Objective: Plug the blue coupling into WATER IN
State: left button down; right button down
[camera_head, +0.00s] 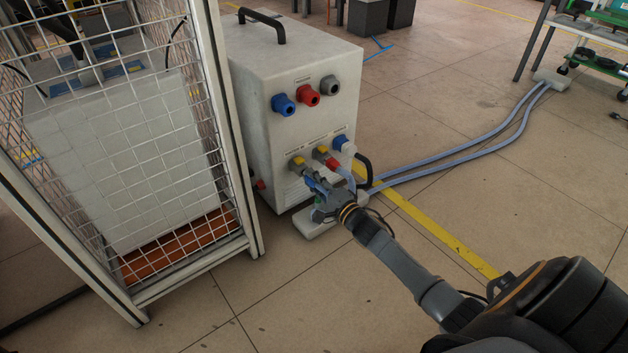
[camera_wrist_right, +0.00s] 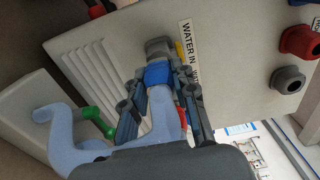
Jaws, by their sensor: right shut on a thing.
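My right gripper (camera_head: 312,181) is shut on the blue coupling (camera_wrist_right: 158,73), which has a pale blue hose (camera_wrist_right: 160,115) behind it. In the right wrist view, the coupling is between the fingers. Its front is lined up with a grey fitting (camera_wrist_right: 157,47) beside the WATER IN label (camera_wrist_right: 188,42), with no clear gap; I cannot tell how deeply it is seated. In the head view, the gripper is at the yellow-marked port (camera_head: 297,162) low on the heater's front (camera_head: 285,135) and mostly hides the coupling. My left gripper is not in view.
A red coupling (camera_head: 333,165) is on the port to the right, close to the gripper, with a blue-and-white fitting (camera_head: 342,144) beyond. Blue, red and grey sockets (camera_head: 307,95) sit above. A mesh cage (camera_head: 130,150) stands left. Hoses (camera_head: 450,155) run right across the floor.

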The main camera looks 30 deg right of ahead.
jog(key=shift+w, duration=0.6)
dwell(0.4)
jog(key=c, duration=1)
grip_release()
